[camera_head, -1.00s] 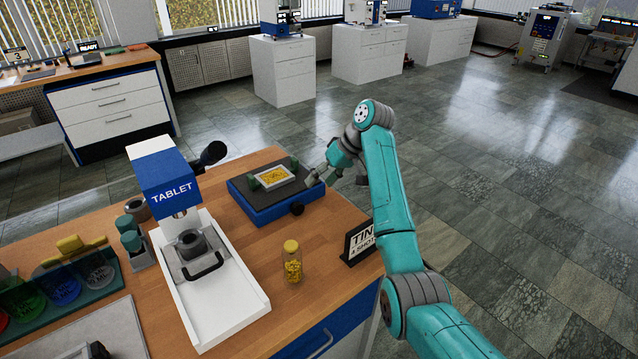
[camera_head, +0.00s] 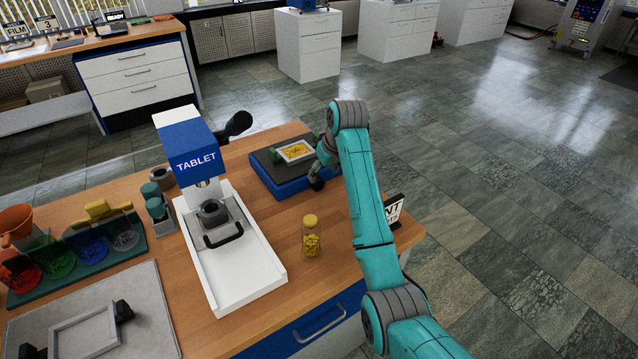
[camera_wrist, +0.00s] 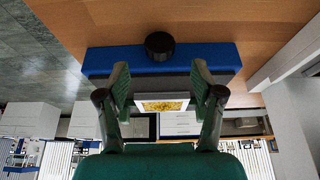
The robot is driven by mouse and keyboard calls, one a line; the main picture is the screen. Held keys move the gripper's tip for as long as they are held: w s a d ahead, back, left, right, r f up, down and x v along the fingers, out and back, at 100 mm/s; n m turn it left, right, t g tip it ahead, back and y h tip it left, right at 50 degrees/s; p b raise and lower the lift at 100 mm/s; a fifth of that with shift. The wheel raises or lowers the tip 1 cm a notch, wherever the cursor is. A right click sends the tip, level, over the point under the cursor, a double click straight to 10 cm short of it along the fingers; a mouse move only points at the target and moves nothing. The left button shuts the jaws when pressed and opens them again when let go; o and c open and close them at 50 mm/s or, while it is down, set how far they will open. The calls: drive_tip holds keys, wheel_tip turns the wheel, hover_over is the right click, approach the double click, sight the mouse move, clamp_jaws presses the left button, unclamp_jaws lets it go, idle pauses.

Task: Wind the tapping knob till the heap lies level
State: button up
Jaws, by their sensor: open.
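The tapping knob is a black round knob (camera_wrist: 160,46) on the front of a blue-based tapping unit (camera_wrist: 215,55); it also shows in the head view (camera_head: 317,185). A pale-framed tray (camera_head: 279,153) with a yellow heap (camera_head: 296,151) sits on the unit's dark top. The heap also shows in the wrist view (camera_wrist: 165,105), too small to tell whether it is level. My gripper (camera_wrist: 160,72) is open and empty, its two green fingers spread over the unit with the knob just beyond the tips, roughly centred between them. The head view shows it partly hidden behind my arm.
A jar of yellow pieces (camera_head: 312,240) stands on the wooden bench before the unit. A white and blue tablet press (camera_head: 240,270) stands left of it. A sign (camera_head: 393,212) stands at the bench's right edge, beside my arm. Bare wood lies between press and unit.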

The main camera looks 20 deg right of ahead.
sight(320, 182)
drive_tip(key=x, duration=0.7)
drive_tip(key=c, duration=1.1)
